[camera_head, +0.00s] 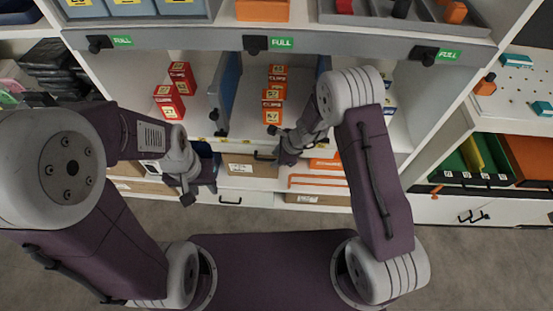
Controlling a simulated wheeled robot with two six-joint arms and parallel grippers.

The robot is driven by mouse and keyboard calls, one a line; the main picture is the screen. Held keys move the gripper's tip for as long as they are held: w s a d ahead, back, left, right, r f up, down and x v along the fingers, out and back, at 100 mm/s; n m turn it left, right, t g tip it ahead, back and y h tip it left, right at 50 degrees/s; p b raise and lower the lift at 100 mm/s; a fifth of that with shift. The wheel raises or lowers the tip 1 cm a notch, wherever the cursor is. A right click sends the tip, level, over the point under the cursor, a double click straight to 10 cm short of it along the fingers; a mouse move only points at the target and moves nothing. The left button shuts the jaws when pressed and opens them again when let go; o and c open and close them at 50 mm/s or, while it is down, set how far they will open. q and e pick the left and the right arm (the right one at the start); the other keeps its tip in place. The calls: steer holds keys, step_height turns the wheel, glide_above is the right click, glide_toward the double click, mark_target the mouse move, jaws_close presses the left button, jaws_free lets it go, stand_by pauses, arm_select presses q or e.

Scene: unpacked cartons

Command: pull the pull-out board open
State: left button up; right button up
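A white shelf front with a dark bar handle (264,157) lies low in the middle of the rack, and it may be the pull-out board; I cannot tell for sure. No pulled-out surface shows there. My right gripper (286,158) points down just right of this handle; whether it touches it is unclear. My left gripper (188,198) hangs lower left, in front of the lower shelf fronts, with nothing visible in it. Both grippers are small and dark, and their finger gaps cannot be made out. My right arm hides part of the shelf behind it.
A grey ledge (180,37) with FULL labels and black knobs crosses above. Red boxes (168,102), orange boxes (274,90) and a blue divider (229,92) stand on the shelf. A lower white front has another dark handle (230,201).

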jaws_close()
stand_by(1.4)
